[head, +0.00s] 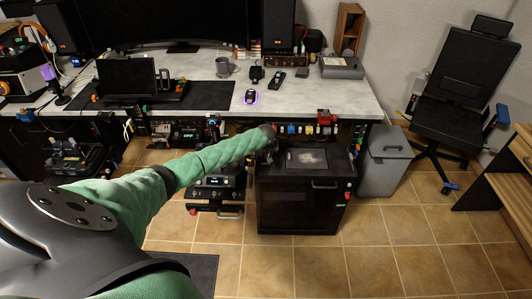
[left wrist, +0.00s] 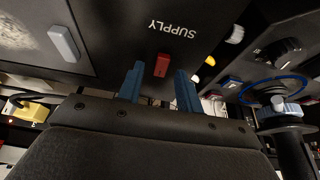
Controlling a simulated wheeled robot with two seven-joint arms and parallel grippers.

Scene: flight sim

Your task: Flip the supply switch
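The supply switch (left wrist: 162,66) is a small red rocker on a black panel (left wrist: 110,40), beside the white word SUPPLY, which reads upside down in the left wrist view. My left gripper (left wrist: 160,78) has two blue fingers spread apart, one on each side of the switch, with nothing held. I cannot tell if the fingertips touch the panel. In the head view my green-sleeved left arm reaches to the black cabinet (head: 297,205) under the desk; its dark hand (head: 266,138) is at the cabinet's upper left, and the switch cannot be made out there. My right gripper is not in view.
A white slider-like block (left wrist: 64,43) sits on the same panel. A round control with a blue ring (left wrist: 274,90) is at the right. The desk (head: 320,95) overhangs the cabinet. A grey bin (head: 385,160) stands beside it.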

